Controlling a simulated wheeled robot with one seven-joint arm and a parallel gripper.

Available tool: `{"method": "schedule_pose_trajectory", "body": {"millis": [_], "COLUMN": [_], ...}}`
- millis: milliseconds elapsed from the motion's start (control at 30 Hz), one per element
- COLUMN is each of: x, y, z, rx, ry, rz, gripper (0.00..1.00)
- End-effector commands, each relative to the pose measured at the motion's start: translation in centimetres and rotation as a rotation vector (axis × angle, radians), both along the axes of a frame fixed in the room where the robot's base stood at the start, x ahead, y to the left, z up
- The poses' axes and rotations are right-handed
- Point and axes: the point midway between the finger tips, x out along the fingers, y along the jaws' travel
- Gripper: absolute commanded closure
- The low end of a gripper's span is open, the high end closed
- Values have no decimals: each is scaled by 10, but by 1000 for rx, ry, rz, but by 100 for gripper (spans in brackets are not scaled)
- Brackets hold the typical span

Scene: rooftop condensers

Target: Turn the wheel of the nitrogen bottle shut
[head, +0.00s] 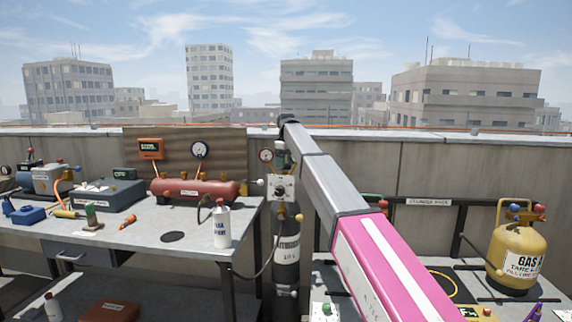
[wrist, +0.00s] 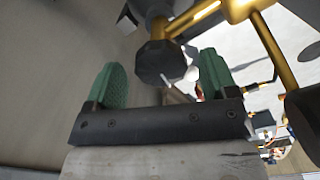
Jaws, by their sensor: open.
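The nitrogen bottle (head: 287,250) stands upright in the head view, dark with a white label, in the gap between two tables. In the wrist view a dark, faceted hand wheel (wrist: 158,64) sits on a brass valve (wrist: 190,22). My gripper (wrist: 162,58) is open, its two green pads apart, with the wheel showing between the fingertips. I see a gap on both sides of the wheel; how deep it sits between the pads I cannot tell. In the head view my arm hides much of the bottle's top, and the wheel is not clear there.
A round gauge (head: 266,155) and a white box with knobs (head: 283,187) are close to the bottle's top. A yellow gas cylinder (head: 517,255) stands at right.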

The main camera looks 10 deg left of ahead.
Motion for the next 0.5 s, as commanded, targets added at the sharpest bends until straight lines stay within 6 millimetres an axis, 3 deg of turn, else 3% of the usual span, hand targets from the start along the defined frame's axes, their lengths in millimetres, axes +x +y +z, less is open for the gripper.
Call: {"method": "schedule_pose_trajectory", "body": {"millis": [167, 500], "x": [1, 1], "y": [0, 1], "z": [20, 83], "rx": [0, 1], "ry": [0, -1], "rz": [0, 0], "gripper": [21, 21]}}
